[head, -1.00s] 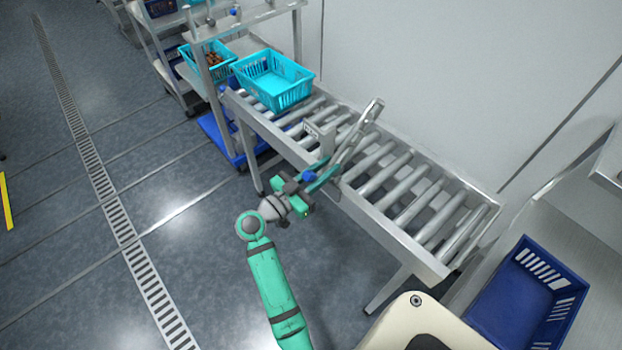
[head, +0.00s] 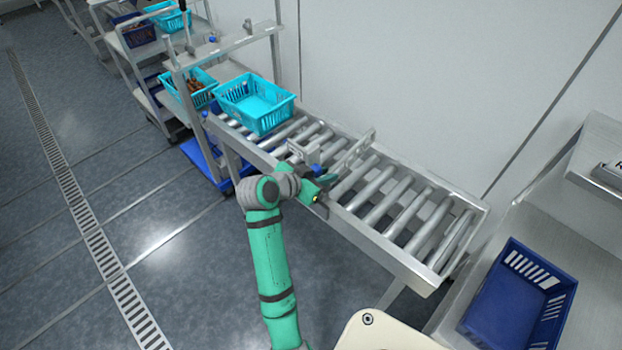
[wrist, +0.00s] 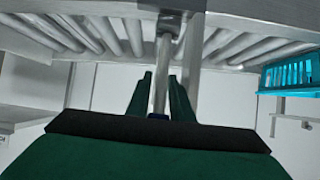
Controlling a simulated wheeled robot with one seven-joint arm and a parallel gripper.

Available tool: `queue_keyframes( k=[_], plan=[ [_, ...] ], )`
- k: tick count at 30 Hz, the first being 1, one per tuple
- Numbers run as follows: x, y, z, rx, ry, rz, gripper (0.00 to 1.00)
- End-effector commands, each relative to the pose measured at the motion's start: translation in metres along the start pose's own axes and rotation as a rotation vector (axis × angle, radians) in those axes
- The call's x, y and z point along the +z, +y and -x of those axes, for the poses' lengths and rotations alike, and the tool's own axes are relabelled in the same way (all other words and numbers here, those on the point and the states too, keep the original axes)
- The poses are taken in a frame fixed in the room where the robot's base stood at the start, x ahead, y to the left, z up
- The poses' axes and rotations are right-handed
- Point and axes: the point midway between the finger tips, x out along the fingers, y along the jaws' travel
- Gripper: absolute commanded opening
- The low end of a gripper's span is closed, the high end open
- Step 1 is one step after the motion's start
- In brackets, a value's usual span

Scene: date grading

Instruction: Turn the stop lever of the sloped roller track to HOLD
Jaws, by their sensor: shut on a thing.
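The sloped roller track (head: 408,262) runs from the back left to the front right. Its metal stop bar (head: 354,150) lies at a low angle across the rollers near mid-track. My gripper (head: 326,178) is at the near side rail by the bar, shut on the stop lever. In the wrist view the lever's metal rod (wrist: 161,75) runs between the two green fingers of my gripper (wrist: 160,90), with a bit of blue at its near end. My gripper hides part of the lever in the head view. No HOLD marking is legible.
A turquoise crate (head: 256,118) sits on the upper rollers; it also shows in the wrist view (wrist: 285,77). A blue crate (head: 495,312) stands on the bench at right. A rack with crates is behind the track's upper end. The lower rollers are bare.

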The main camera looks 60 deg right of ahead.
Motion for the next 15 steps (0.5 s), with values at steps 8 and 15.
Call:
queue_keyframes(
  k=[8,15],
  plan=[
    [-0.0055,0.0023,-0.0094,0.008,-0.079,-0.008,0.0],
    [-0.0058,0.0017,-0.0107,0.007,-0.095,-0.006,0.0]
  ],
)
